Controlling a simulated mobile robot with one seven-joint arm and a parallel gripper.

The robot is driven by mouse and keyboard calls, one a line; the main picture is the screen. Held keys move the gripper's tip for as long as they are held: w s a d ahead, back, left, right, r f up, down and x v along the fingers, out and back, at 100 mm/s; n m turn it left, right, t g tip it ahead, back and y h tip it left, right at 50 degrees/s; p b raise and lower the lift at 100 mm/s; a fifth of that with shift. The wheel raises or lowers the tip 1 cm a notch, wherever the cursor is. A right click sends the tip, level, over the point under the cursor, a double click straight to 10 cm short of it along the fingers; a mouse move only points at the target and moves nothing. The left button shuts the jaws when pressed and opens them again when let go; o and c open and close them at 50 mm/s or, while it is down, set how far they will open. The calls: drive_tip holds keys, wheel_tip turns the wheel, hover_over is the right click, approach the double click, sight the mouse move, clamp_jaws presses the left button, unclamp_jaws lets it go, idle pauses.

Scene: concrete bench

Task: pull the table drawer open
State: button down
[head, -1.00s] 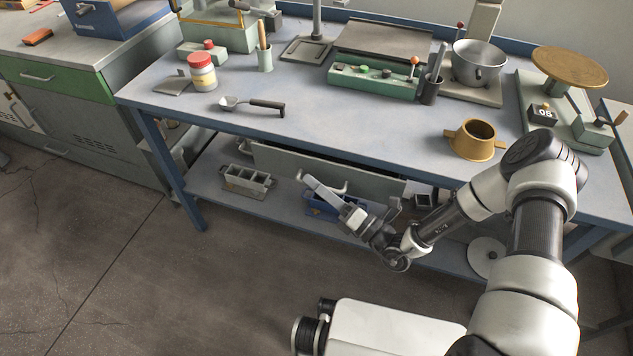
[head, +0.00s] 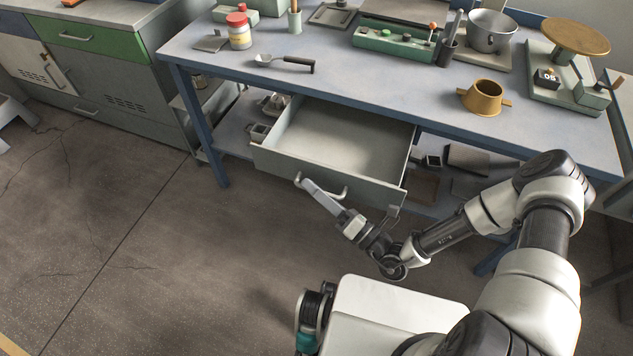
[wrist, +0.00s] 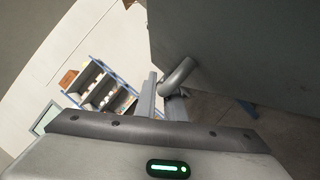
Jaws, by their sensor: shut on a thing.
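The table drawer (head: 340,138) stands well out from under the blue-grey bench top, and its inside looks empty. Its grey front panel (head: 280,165) faces me and also fills the upper right of the wrist view (wrist: 235,45). A bar handle (head: 343,194) is fixed to that front; its bent end shows in the wrist view (wrist: 180,74). My gripper (head: 313,188) is at the handle, shut on it, reaching from the lower right. In the wrist view its fingers (wrist: 161,95) meet the handle, and most of the bar is hidden.
On the bench are a brass pot (head: 484,97), a scoop (head: 285,61), a red-lidded jar (head: 239,33) and a steel pot (head: 490,30). A green-drawer cabinet (head: 95,40) stands at the left. The floor (head: 150,260) left of the drawer is clear.

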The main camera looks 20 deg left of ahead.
drive_tip(key=shift+s, duration=0.15)
drive_tip(key=c, duration=2.1)
unclamp_jaws()
drive_tip(key=shift+d, duration=0.1)
drive_tip(key=v, duration=1.7)
drive_tip(key=shift+s+d+f+p, duration=0.1)
drive_tip(key=shift+p, duration=0.25)
